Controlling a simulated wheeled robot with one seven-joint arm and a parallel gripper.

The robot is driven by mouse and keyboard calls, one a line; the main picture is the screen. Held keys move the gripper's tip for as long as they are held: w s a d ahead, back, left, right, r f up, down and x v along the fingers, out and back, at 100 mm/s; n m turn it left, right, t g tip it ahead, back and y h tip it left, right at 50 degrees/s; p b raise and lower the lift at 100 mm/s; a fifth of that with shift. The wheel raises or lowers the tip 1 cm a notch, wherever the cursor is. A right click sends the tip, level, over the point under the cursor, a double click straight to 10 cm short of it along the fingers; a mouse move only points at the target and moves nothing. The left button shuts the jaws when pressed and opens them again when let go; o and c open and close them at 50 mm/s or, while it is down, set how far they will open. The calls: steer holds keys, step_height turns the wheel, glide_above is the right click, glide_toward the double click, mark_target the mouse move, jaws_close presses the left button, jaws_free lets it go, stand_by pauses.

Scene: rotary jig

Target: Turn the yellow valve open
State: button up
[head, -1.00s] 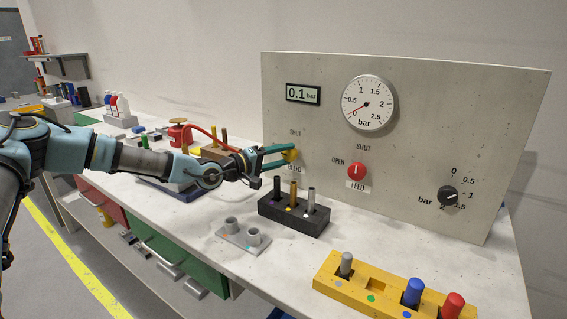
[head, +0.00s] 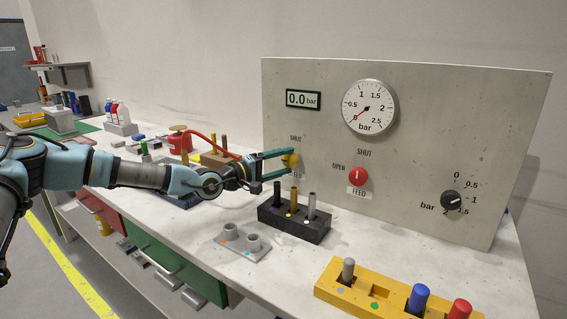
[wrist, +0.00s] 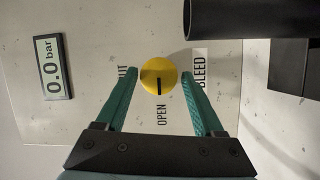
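The yellow valve (head: 290,159) is a round knob on the left part of the grey panel, labelled BLEED. In the wrist view, the yellow valve (wrist: 159,74) has its black mark pointing down at the word OPEN; the SHUT label is partly hidden by a finger. My gripper (head: 290,163) reaches the panel from the left. In the wrist view my gripper (wrist: 160,73) is open, with one green finger on each side of the knob and a gap to it on both sides. In the head view the fingers partly hide the knob.
The panel (head: 420,100) also carries a display (head: 303,98) reading 0.0 bar, a gauge (head: 369,107) near zero, a red FEED valve (head: 358,175) and a black knob (head: 451,200). A black block with pegs (head: 293,220) stands just below my gripper.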

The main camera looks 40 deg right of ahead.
steer(key=shift+o, duration=1.2)
steer(key=shift+a, duration=0.1)
steer(key=w+a+b, duration=0.1)
steer(key=a+b, duration=0.1)
steer(key=a, duration=0.8)
steer(key=shift+w+a+b, duration=0.2)
steer(key=shift+a+b, duration=0.05)
steer(key=shift+b, duration=0.15)
